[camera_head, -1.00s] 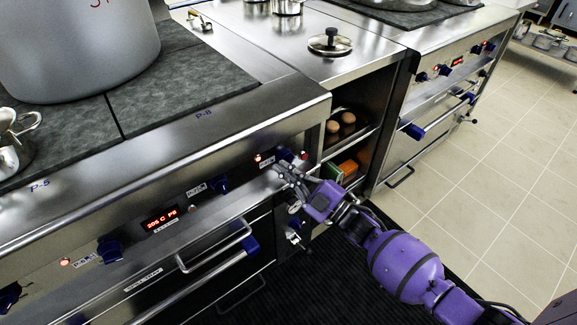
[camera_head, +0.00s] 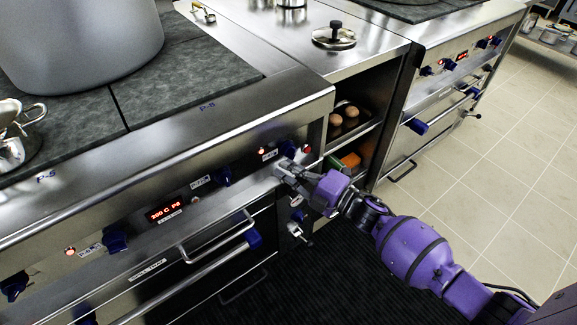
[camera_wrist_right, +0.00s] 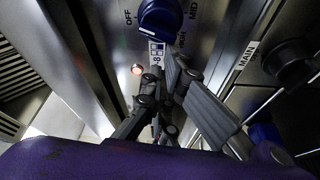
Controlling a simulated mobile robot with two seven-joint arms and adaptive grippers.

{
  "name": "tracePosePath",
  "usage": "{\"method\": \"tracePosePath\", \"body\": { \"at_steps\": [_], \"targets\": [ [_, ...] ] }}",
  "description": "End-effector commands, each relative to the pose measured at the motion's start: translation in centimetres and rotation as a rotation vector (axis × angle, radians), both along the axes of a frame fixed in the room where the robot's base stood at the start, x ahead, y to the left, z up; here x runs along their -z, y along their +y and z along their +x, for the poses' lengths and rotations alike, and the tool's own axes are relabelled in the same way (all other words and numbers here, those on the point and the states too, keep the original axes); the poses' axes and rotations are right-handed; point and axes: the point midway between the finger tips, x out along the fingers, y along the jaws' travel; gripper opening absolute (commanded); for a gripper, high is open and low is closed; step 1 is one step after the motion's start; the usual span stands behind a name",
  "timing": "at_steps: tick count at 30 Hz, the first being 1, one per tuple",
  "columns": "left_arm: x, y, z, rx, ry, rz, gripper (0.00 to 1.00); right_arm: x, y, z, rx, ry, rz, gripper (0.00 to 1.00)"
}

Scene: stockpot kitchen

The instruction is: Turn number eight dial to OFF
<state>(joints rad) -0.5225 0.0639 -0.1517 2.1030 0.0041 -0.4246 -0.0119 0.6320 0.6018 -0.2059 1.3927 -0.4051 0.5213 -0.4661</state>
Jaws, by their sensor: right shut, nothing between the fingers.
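The number eight dial (camera_head: 287,148) is a blue knob near the right end of the front stove panel, beside the P-8 label. In the right wrist view the dial (camera_wrist_right: 160,17) is at the top, with OFF to its left, MID and HIGH to its right, and the number 8 label below. A whitish mark shows at its lower left edge. My right gripper (camera_head: 283,168) is shut and empty, just below the dial. In the wrist view its fingers (camera_wrist_right: 164,80) lie below the dial and apart from it. My left gripper is out of view.
A lit indicator (camera_head: 262,150) is left of the dial, and a red button (camera_head: 307,149) is to its right. Another blue dial (camera_head: 223,176) and a red display (camera_head: 166,212) are further left. An oven handle (camera_head: 218,238) juts out below. Open floor lies right.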

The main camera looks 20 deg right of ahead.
Motion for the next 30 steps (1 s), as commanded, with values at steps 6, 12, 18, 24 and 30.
{"method": "tracePosePath", "body": {
  "at_steps": [6, 12, 18, 24, 30],
  "targets": [
    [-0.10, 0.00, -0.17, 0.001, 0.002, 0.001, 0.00, 0.31, -0.07, 0.05, 0.001, -0.032, -0.087, 0.00],
    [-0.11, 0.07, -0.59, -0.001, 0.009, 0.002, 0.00, 0.53, -0.13, 0.07, 0.001, -0.051, -0.138, 0.00],
    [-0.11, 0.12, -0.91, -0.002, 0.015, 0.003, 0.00, 0.65, -0.18, 0.09, 0.001, -0.064, -0.171, 0.00],
    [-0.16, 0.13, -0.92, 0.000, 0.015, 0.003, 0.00, 0.77, -0.19, 0.09, 0.000, -0.073, -0.199, 0.00],
    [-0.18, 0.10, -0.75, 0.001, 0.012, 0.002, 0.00, 0.84, -0.20, 0.09, 0.000, -0.078, -0.210, 0.00]
  ]
}}
